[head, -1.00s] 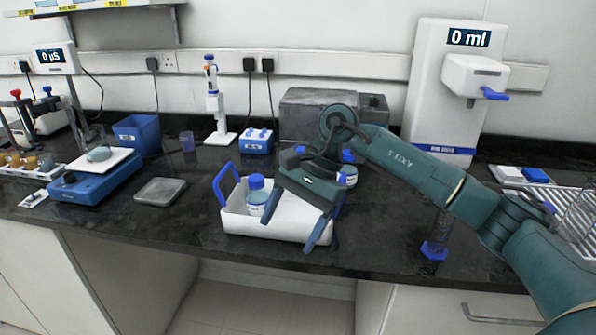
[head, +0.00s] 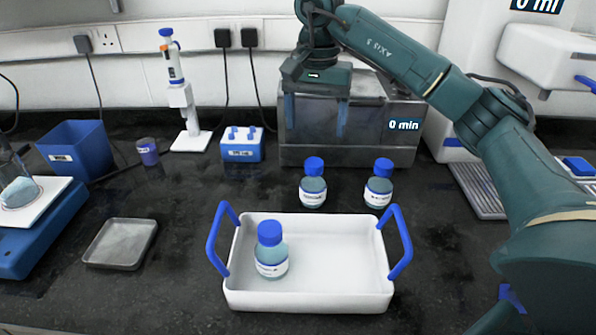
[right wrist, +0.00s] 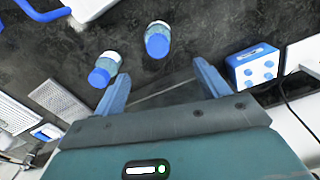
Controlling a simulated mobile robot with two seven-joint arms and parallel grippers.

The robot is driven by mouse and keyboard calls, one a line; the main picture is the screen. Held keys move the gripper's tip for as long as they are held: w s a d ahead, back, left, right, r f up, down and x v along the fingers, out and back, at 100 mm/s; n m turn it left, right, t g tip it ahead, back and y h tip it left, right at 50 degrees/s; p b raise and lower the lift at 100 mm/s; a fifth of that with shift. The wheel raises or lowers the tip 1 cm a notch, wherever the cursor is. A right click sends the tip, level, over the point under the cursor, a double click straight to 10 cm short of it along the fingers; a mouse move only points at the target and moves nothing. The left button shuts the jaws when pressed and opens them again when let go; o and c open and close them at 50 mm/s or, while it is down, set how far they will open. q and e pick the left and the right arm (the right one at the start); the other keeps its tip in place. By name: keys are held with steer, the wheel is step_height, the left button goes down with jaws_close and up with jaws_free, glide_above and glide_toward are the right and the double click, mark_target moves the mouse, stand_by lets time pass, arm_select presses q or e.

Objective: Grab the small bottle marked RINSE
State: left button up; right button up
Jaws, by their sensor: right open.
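Three small bottles with blue caps and white labels are in the head view; their label print is too small to read. One bottle (head: 271,252) stands upright inside the white tray (head: 310,298). A second bottle (head: 313,184) and a third bottle (head: 378,186) stand upright on the bench behind the tray. These two also show in the right wrist view, the second (right wrist: 157,40) and the third (right wrist: 104,69). My right gripper (head: 315,130) is open and empty, raised behind and above the bottles, fingers pointing down. My left gripper is out of view.
The tray has raised blue handles (head: 396,240).

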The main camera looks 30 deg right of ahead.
mark_target(313, 176)
steer(key=f, duration=0.3)
steer(key=f+b, duration=0.1)
steer(key=f, duration=0.2)
steer(key=shift+s+f, duration=0.2)
steer(key=shift+f, duration=0.75)
steer(key=f, duration=0.4)
steer(key=shift+s+a+f+p, duration=0.15)
steer(key=shift+a+f+p, duration=0.05)
steer(key=shift+p, duration=0.1)
steer(key=shift+f, duration=0.35)
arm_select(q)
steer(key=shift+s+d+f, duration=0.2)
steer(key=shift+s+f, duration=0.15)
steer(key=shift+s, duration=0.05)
arm_select(e)
steer(key=shift+r, duration=0.1)
steer(key=c, duration=1.2)
